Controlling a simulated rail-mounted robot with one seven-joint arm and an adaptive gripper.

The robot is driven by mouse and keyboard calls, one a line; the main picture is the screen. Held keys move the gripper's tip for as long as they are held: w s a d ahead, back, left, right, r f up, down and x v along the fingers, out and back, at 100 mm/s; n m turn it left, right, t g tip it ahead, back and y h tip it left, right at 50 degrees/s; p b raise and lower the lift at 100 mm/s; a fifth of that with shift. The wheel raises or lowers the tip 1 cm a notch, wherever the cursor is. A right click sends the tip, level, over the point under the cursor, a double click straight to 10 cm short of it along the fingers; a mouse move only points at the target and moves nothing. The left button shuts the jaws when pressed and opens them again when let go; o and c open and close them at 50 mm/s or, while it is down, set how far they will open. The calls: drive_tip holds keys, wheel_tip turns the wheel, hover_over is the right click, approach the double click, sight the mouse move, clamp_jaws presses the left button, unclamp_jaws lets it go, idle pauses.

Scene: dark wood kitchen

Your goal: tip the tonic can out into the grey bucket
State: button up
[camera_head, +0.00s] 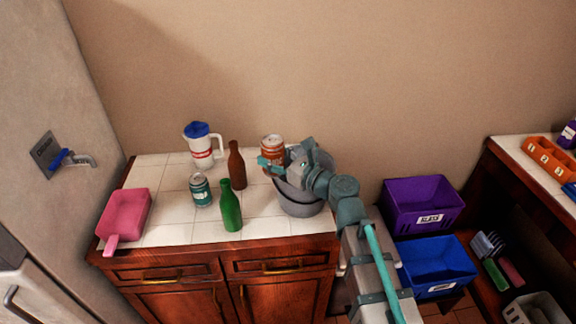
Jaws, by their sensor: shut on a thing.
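My gripper (270,162) is shut on an orange can (273,145) with a pale label. The can looks upright, at the upper left of the grey bucket (299,207). Its lower part is partly hidden by my gripper. The bucket stands at the right end of the white tiled counter, and my wrist covers much of its opening, so its inside is mostly hidden. A teal can (201,190) stands upright on the counter to the left. The lettering on both cans is too small to read, so I cannot tell by label which is tonic.
A brown bottle (237,166) and a green bottle (231,207) stand left of the bucket. A white jug with a blue lid (201,147) is behind. A pink scoop (125,213) lies left. Purple (421,203) and blue (435,266) crates are right of the counter.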

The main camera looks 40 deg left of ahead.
drive_tip(key=shift+s+a, duration=0.25)
drive_tip(key=shift+a, duration=0.05)
drive_tip(key=shift+w+d+m, duration=0.1)
drive_tip(key=shift+w+m, duration=0.05)
drive_tip(key=shift+m, duration=0.15)
